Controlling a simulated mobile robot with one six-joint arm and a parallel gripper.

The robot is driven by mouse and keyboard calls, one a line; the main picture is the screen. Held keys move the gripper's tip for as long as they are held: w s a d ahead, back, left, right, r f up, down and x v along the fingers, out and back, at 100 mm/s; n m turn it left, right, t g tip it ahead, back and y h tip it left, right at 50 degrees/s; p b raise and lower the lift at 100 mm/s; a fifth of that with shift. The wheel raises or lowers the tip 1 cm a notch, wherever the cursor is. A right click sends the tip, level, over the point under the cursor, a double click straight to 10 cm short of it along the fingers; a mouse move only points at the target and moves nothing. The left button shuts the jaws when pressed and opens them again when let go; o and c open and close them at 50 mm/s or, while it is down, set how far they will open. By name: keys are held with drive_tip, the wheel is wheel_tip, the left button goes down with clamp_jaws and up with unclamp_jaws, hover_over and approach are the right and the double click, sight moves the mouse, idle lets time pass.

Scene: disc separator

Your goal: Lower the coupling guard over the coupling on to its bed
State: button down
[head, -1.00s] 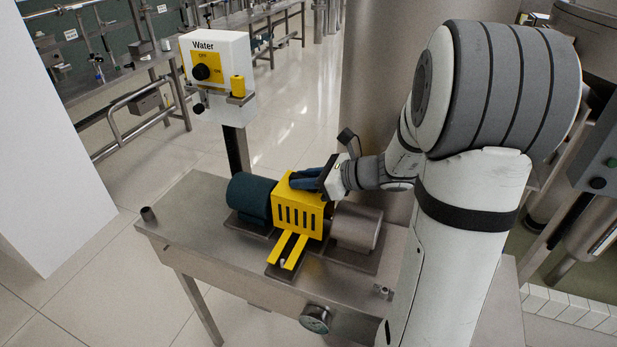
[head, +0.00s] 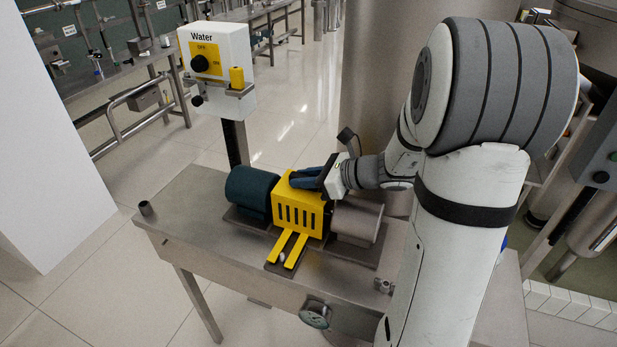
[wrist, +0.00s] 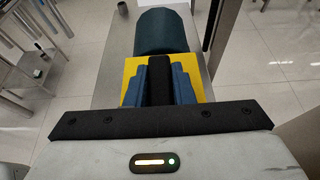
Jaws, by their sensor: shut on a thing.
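The yellow slotted coupling guard (head: 297,214) stands between the dark teal motor (head: 248,193) and the grey cylindrical housing (head: 356,221). My gripper (head: 308,179) is at the top of the guard, its blue fingers shut on it. In the wrist view the fingers (wrist: 160,82) close on a black part on the guard's yellow top (wrist: 132,70), with the motor (wrist: 165,32) beyond. Two yellow strips (head: 288,249) reach forward from the guard over the dark bed (head: 276,268). The coupling is hidden by the guard. I cannot tell whether the guard touches the bed.
A white Water switch box (head: 216,52) stands on a post behind. A round gauge (head: 314,315) sits at the front edge.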

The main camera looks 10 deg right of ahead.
drive_tip(key=shift+f, duration=0.3)
drive_tip(key=c, duration=1.2)
unclamp_jaws()
drive_tip(key=shift+o, duration=0.2)
drive_tip(key=v, duration=0.8)
drive_tip(key=shift+b, duration=0.4)
drive_tip(key=shift+a+f, duration=0.1)
